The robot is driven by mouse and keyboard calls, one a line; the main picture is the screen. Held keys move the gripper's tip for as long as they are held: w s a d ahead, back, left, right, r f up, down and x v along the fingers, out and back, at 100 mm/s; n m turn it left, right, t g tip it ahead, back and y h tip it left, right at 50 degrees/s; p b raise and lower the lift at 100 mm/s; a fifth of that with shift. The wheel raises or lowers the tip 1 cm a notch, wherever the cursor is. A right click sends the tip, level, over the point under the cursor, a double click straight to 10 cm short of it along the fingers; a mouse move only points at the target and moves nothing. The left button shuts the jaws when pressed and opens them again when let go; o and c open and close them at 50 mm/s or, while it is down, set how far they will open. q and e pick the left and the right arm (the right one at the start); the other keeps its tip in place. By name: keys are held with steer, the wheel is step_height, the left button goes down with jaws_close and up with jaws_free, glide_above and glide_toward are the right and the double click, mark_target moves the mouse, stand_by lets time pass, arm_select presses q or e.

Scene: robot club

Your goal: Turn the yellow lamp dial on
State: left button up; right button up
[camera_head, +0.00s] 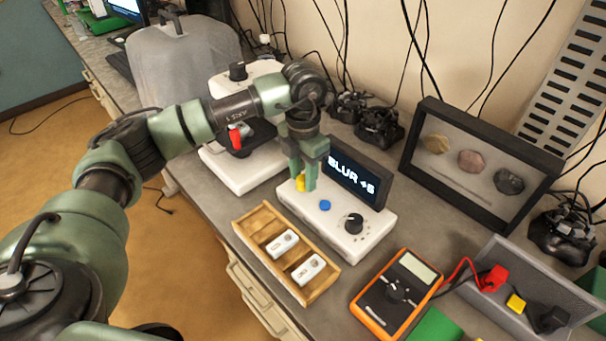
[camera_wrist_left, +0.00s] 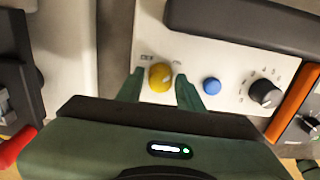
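The yellow lamp dial (camera_head: 300,184) is on the sloped top of a white control box (camera_head: 350,243) with a dark display reading "BLUR +6". In the left wrist view the yellow dial (camera_wrist_left: 160,76) sits between the two fingertips of my left gripper (camera_head: 305,181), with small printed labels above it, too small to read surely. The fingers point at the panel, one on each side of the dial, with a small gap showing on each side. My left gripper is open. In the head view a finger partly hides the dial. My right gripper is out of view.
A blue button (camera_head: 325,205) and a black knob (camera_head: 354,223) are on the same box. A wooden tray (camera_head: 316,289) stands in front, an orange multimeter (camera_head: 374,301) to the right, and a white microscope (camera_head: 250,175) to the left. A framed rock display (camera_head: 415,184) stands behind.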

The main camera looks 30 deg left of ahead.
mark_target(303, 177)
arm_select(q)
steer(key=shift+o, duration=0.5)
steer(key=shift+r, duration=0.25)
step_height(303, 177, up, 7)
steer(key=shift+r+b, duration=0.2)
steer(key=shift+b, duration=0.65)
steer(key=shift+r, duration=0.1)
